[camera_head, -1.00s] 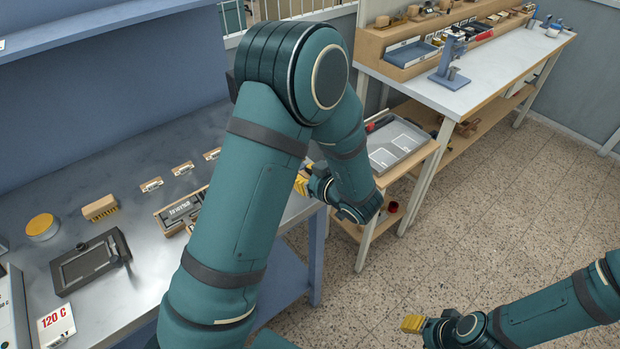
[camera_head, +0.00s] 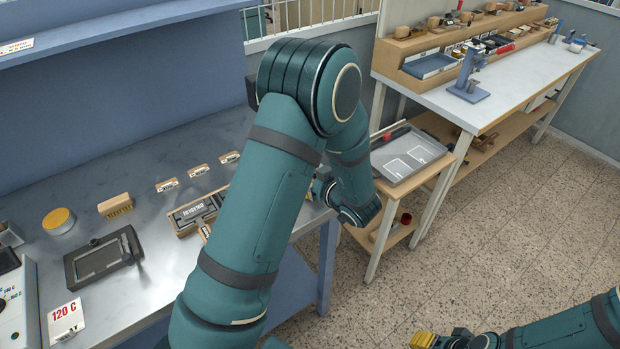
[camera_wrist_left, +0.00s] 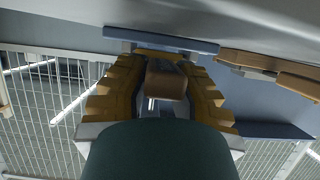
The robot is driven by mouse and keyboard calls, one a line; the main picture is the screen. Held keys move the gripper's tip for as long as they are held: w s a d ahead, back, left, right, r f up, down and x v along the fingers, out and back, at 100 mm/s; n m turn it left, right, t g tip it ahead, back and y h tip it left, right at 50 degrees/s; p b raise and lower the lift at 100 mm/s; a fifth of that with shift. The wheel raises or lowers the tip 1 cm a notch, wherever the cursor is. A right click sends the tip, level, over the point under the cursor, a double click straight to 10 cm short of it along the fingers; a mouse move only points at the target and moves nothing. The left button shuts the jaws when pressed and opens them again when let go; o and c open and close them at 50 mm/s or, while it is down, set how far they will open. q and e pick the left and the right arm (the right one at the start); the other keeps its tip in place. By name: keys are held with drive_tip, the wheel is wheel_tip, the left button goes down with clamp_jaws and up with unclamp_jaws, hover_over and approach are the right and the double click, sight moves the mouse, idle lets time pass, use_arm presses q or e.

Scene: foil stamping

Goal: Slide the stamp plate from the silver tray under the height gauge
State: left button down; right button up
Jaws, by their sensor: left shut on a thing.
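The silver tray (camera_head: 440,148) sits on a small wooden stand at centre right, with white outlined rectangles on its floor. A blue-grey stand with an upright post (camera_head: 468,72), which looks like the height gauge, stands on the long bench behind it. My left gripper (camera_wrist_left: 158,88) is shut on a brown block-like piece (camera_wrist_left: 166,80); I cannot tell whether this belongs to the stamp plate. In the head view my left arm hides most of that gripper, left of the silver tray. I cannot make out a separate stamp plate. My right gripper (camera_head: 422,341) is at the bottom edge, its fingers too small to judge.
The left metal bench holds a dark frame (camera_head: 103,256), a type case (camera_head: 196,210), a brush (camera_head: 115,204), a yellow-topped tin (camera_head: 58,220) and a 120 C card (camera_head: 65,318). The speckled floor (camera_head: 500,230) is open at right.

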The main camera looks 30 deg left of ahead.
use_arm(q)
drive_tip(key=c, duration=0.9)
unclamp_jaws()
drive_tip(key=v, duration=1.2)
drive_tip(key=shift+s, duration=0.1)
